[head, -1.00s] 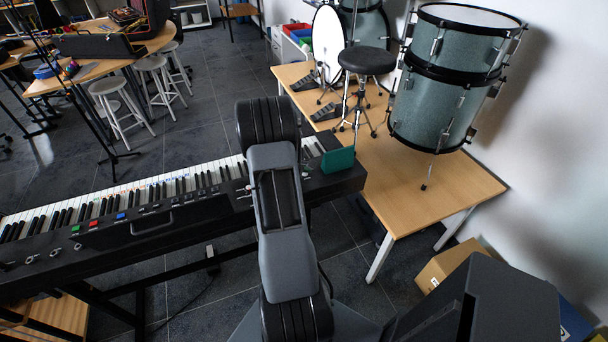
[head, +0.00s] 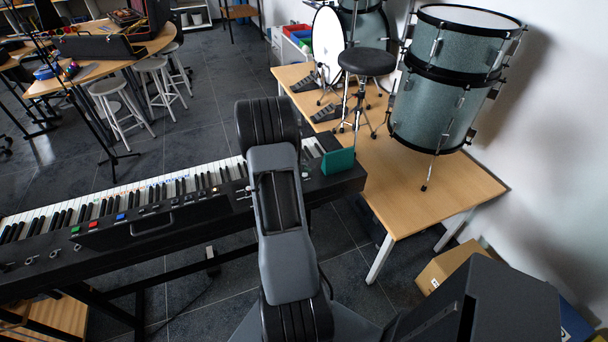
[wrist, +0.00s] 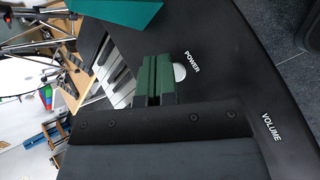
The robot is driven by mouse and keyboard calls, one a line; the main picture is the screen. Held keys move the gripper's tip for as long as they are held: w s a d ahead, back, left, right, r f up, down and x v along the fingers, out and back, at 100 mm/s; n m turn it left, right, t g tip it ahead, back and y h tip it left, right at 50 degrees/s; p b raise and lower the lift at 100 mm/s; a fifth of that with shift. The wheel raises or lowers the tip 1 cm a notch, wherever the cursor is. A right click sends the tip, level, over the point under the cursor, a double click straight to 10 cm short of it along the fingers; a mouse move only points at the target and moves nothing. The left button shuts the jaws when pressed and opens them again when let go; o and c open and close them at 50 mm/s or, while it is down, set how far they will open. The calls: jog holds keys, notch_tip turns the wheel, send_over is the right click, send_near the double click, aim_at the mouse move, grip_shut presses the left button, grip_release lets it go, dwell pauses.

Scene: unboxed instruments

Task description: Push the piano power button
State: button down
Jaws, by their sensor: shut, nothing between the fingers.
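The piano (head: 150,222) is a long black keyboard across the left and middle of the head view. In the wrist view its black top panel (wrist: 215,85) carries a white round power button (wrist: 180,72) beside the word POWER. My gripper (wrist: 158,78) has green fingers, shut together and empty. The fingertips are right at the button's left side in the picture and seem to overlap its edge. I cannot tell whether they touch or press it.
A green block-like object (head: 338,161) stands on the piano's right end; it also shows in the wrist view (wrist: 125,12). A VOLUME label (wrist: 271,127) is on the panel. A wooden table (head: 455,190) with drums (head: 440,110) stands at right. A cardboard box (head: 450,268) is below.

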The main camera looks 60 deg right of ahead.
aim_at(305, 175)
jog(key=shift+r, duration=0.25)
notch_tip(305, 175, up, 6)
jog(key=p, duration=0.3)
dwell(0.4)
dwell(0.5)
